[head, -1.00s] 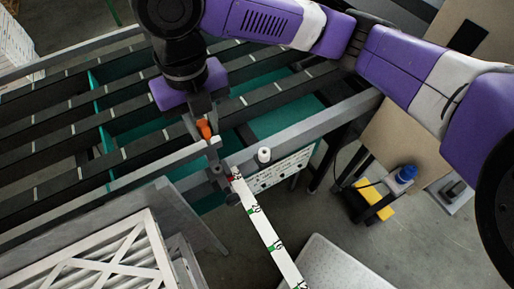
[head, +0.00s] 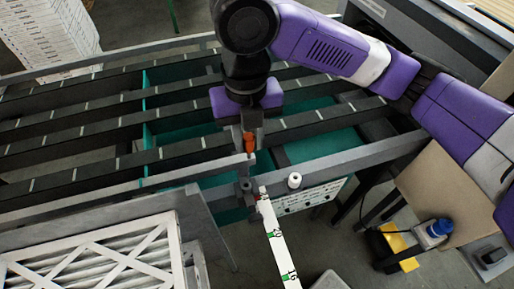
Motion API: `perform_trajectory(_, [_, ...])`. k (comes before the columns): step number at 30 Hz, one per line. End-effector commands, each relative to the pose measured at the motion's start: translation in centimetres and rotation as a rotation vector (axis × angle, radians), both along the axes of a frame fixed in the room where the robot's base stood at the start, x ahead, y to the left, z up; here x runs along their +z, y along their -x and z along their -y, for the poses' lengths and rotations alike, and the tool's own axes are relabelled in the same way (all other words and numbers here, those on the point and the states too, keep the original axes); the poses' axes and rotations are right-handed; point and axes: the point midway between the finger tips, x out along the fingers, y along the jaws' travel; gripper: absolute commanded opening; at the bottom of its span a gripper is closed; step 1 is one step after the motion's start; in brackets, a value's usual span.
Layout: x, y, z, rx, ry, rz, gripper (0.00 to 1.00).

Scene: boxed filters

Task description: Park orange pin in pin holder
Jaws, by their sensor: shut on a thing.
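My gripper (head: 249,127) points down over the rail at the near side of the slatted table. It is shut on the orange pin (head: 249,143), which hangs upright between the fingers. The pin's lower end is hard to make out against the grey rail behind it. A small dark grey bracket (head: 246,188) sits just below the pin in the picture, where the white ruler arm (head: 279,240) joins the rail. A white round peg (head: 294,180) stands to its right. I cannot tell for sure which of these is the pin holder.
Dark slats with white marks (head: 90,150) run across behind the gripper over green panels. A boxed filter (head: 95,255) lies at the lower left, beside a grey panel. A yellow and blue device (head: 400,245) stands at the right.

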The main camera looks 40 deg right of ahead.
Motion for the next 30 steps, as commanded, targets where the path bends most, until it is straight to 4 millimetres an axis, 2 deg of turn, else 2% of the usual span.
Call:
perform_trajectory(6, [-1.3, 1.7, 4.9, -0.081, 0.007, -0.017, 0.00])
perform_trajectory(13, [-3.2, 4.8, 9.4, 0.058, 0.006, -0.023, 0.00])
perform_trajectory(20, [-4.4, 6.6, 10.5, 0.324, 0.001, -0.014, 0.00])
perform_trajectory(24, [-4.5, 6.6, 10.1, 0.463, 0.000, -0.004, 0.00])
perform_trajectory(30, [-4.5, 6.4, 10.0, 0.550, -0.001, 0.003, 0.00])
